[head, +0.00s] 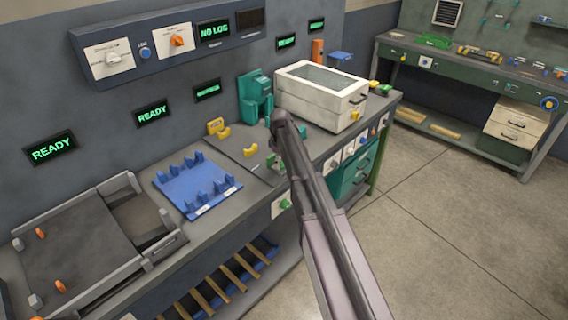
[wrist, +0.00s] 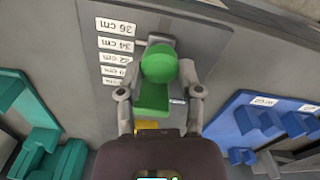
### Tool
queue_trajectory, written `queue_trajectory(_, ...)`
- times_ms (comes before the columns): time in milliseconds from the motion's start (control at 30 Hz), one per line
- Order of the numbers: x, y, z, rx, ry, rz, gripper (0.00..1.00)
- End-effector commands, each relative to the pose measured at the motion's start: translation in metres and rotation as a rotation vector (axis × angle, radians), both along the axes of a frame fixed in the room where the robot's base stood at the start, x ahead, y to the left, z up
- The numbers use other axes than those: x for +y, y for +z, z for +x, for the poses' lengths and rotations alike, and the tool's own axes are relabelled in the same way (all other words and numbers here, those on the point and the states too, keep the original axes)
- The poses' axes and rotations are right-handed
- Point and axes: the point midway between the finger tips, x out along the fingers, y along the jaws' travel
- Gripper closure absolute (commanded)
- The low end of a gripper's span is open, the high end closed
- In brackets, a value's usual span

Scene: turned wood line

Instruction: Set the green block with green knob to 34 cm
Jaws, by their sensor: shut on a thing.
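The green block with green knob (wrist: 153,98) is in the middle of the wrist view, on a grey plate. Its round knob (wrist: 159,63) lies between the two fingers of my gripper (wrist: 163,68), which is shut on it. A column of white labels (wrist: 115,46) stands beside the block, upside down in this view; 36 cm and 34 cm are readable. The knob is roughly level with the 34 and 32 cm labels, but I cannot tell the exact setting. In the head view my arm hides much of this spot.
A blue rack (head: 197,185) lies on the bench left of my arm. A white lidded box (head: 318,97) and a teal machine (head: 255,98) stand behind. A yellow part (wrist: 152,128) is close to the block. Open floor (head: 450,215) lies to the right.

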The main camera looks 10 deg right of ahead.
Motion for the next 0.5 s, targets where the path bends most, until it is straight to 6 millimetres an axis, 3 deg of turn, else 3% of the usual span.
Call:
queue_trajectory(100, 0.0040, 0.0001, 0.0095, -0.002, -0.001, -0.002, 1.00)
queue_trajectory(367, 0.0041, 0.0000, 0.0088, -0.003, -0.001, -0.003, 1.00)
queue_trajectory(400, 0.0040, 0.0000, 0.0089, -0.003, -0.001, -0.003, 0.44)
queue_trajectory(500, 0.0043, 0.0000, 0.0087, -0.002, -0.001, -0.002, 0.19)
